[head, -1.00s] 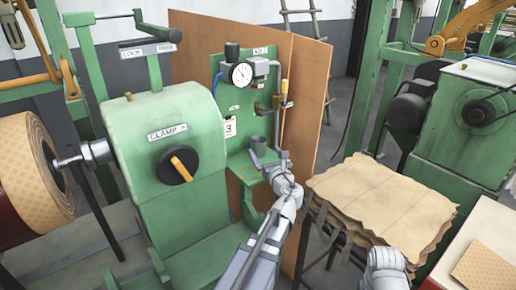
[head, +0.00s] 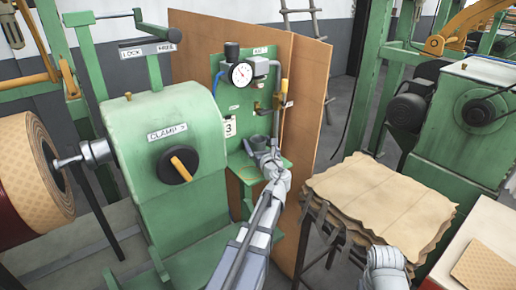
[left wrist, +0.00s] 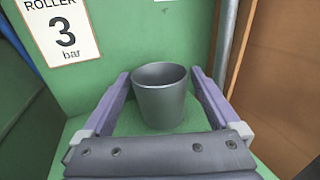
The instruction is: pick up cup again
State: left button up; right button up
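A dark grey cup (left wrist: 160,100) stands upright on a small green shelf in front of the green panel. In the head view the cup (head: 258,141) is partly hidden by my left gripper (head: 266,156). In the left wrist view my left gripper (left wrist: 160,76) is open, with one finger on each side of the cup. Green gaps show between the cup and both fingers, so they look apart from it. A rounded white part of my right arm shows at the bottom right of the head view; its gripper is not visible.
The green panel carries a pressure gauge (head: 240,73) and a "3 bar" label (left wrist: 62,31). A pipe (left wrist: 226,40) and a brown board (head: 307,110) stand right of the shelf. The green clamp machine (head: 165,130) is at left. Stacked brown sheets (head: 380,195) lie at right.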

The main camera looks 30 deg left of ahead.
pick_arm(q)
jog(key=c, duration=1.4)
jog(key=shift+s+d+r+p, duration=0.1)
jog(key=shift+d+r+p, duration=0.1)
jog(key=shift+r+p, duration=0.4)
jog(key=r+p, duration=0.2)
jog(key=d+r+p, duration=0.1)
jog(key=p, duration=0.1)
jog(key=d+r+p, duration=0.1)
jog(key=r, duration=0.1)
jog(key=shift+s+r+p, duration=0.35)
jog(key=shift+s+p, duration=0.05)
jog(key=s+d, duration=0.2)
jog(key=d, duration=0.3)
jog(key=s+d, duration=0.2)
jog(key=d, duration=0.3)
jog(key=s+d, duration=0.2)
jog(key=d, duration=0.4)
jog(key=shift+s, duration=0.35)
